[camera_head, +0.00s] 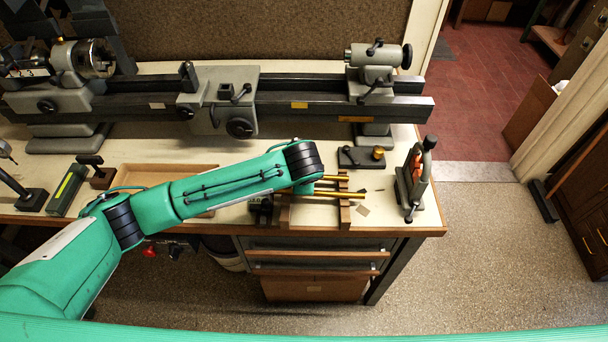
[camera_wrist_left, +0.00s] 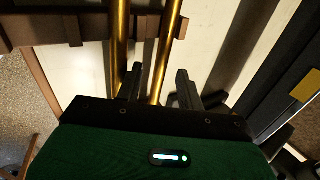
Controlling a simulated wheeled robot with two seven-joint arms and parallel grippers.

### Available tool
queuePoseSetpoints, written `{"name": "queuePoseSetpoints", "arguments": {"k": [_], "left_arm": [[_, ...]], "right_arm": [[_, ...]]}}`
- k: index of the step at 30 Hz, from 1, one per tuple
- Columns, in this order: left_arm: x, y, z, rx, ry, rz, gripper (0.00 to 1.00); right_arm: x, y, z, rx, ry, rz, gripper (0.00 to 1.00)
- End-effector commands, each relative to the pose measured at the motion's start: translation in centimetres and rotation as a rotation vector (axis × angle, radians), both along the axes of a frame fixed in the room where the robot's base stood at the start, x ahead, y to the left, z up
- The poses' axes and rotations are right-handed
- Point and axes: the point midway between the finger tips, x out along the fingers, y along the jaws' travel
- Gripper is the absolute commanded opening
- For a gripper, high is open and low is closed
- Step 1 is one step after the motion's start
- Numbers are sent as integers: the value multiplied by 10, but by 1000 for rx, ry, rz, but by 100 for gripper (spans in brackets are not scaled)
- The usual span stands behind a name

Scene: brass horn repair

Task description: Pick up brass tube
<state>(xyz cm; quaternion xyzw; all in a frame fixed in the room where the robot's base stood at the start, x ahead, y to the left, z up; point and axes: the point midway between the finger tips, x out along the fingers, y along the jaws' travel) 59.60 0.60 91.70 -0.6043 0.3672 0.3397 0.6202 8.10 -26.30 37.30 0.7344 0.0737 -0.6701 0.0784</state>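Two brass tubes lie side by side across a wooden rack (camera_head: 345,214) near the bench's front edge. The far tube (camera_head: 337,178) and the near tube (camera_head: 343,194) stick out to the right of my left arm's end; their left parts are hidden by it. In the left wrist view, my left gripper (camera_wrist_left: 160,68) is open over the tubes. One tube (camera_wrist_left: 170,35) runs between its two fingers, and the other tube (camera_wrist_left: 120,40) passes by the left finger. I cannot tell whether the fingers touch either tube. My right gripper is not in view.
A grey lathe (camera_head: 222,100) spans the bench behind the rack. A clamp-like tool (camera_head: 415,180) stands to the right, and a dark block with a brass knob (camera_head: 362,157) sits behind the tubes. A shallow wooden tray (camera_head: 135,175) lies left, partly behind my arm.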

Motion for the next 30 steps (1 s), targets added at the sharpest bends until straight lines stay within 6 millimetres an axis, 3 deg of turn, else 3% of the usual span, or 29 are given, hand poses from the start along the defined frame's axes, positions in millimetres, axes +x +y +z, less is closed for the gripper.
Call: {"name": "queuePoseSetpoints", "arguments": {"k": [2,6,8,22,26,30], "left_arm": [[0,0,0,0,0,0,36],[0,0,0,0,1,0,9],[0,0,0,0,1,0,0],[0,0,8,0,0,0,0],[1,-1,26,-2,-4,-1,0],[1,-1,56,-3,-5,-1,0]], "right_arm": [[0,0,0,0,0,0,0],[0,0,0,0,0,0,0],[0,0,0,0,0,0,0],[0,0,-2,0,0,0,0],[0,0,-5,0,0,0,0],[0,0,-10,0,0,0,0]]}}
